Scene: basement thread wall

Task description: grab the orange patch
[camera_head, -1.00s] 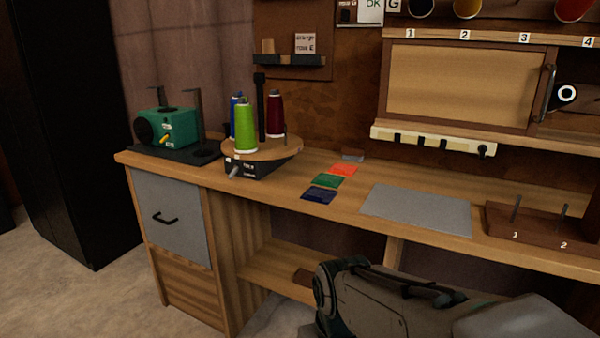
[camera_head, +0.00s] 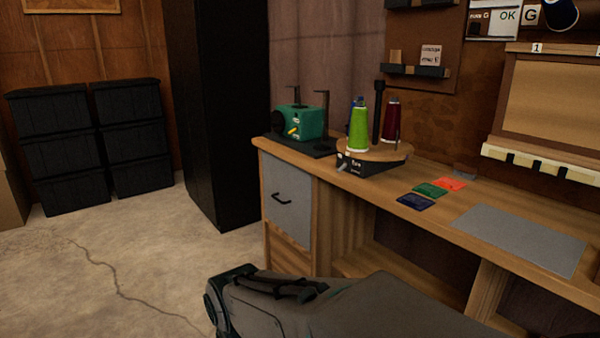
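The orange patch (camera_head: 450,184) lies flat on the wooden workbench (camera_head: 400,213), at the back of a short row of patches. A green patch (camera_head: 429,190) lies just in front of it, and a dark blue patch (camera_head: 415,201) is nearest the bench's front edge. Nothing covers the orange patch. Part of my arm shows at the bottom of the view, below the bench. My gripper is not in view.
A turntable (camera_head: 385,151) with thread spools stands left of the patches. A green machine (camera_head: 301,122) is at the bench's left end. A grey mat (camera_head: 522,238) lies to the right. A black cabinet (camera_head: 215,110) and stacked black bins (camera_head: 60,155) stand left; the floor between is clear.

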